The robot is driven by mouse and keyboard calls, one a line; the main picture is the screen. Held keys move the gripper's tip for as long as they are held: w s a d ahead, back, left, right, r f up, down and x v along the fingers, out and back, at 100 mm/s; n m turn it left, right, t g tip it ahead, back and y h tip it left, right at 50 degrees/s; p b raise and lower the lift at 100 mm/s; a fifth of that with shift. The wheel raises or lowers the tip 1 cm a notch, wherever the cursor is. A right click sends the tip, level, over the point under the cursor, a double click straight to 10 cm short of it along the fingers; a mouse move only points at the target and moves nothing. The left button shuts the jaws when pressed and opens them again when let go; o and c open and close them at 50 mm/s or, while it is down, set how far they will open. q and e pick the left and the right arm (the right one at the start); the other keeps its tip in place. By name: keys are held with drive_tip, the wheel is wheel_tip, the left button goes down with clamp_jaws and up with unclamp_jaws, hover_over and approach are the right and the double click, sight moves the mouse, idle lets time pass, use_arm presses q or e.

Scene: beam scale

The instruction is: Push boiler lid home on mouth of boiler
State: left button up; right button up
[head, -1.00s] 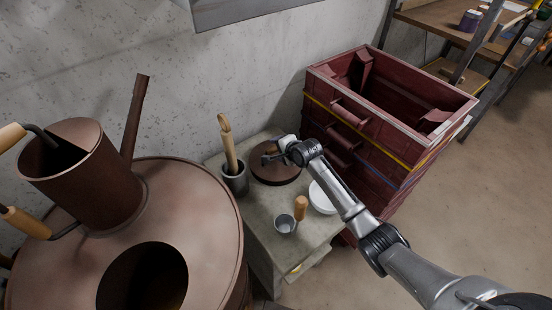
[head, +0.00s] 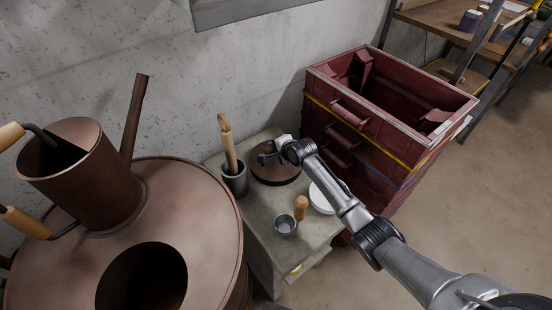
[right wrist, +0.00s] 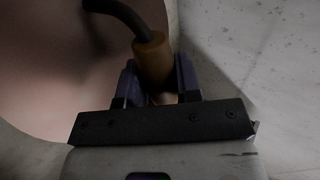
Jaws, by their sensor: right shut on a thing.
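The boiler (head: 205,230) is a large copper-brown drum at the lower left in the head view. Its round mouth (head: 142,280) is open and dark. The boiler lid (head: 275,174) is a dark brown disc lying on the small grey table, apart from the boiler. My right gripper (head: 268,158) is over the lid. In the right wrist view its two fingers (right wrist: 158,85) are shut on the lid's wooden handle grip (right wrist: 152,60), with a dark curved rod running from it. The lid's brown face (right wrist: 60,70) shows beside it. My left gripper is not in view.
On the table (head: 258,215) stand a grey pot (head: 235,180) with a wooden tool, a small metal cup (head: 285,225), a wooden-handled piece (head: 300,207) and a white bowl (head: 322,198). Stacked red crates (head: 395,110) stand right of the lid. A copper can (head: 85,180) rises from the boiler.

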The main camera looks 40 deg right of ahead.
clamp_jaws()
drive_tip(key=shift+r, duration=0.15)
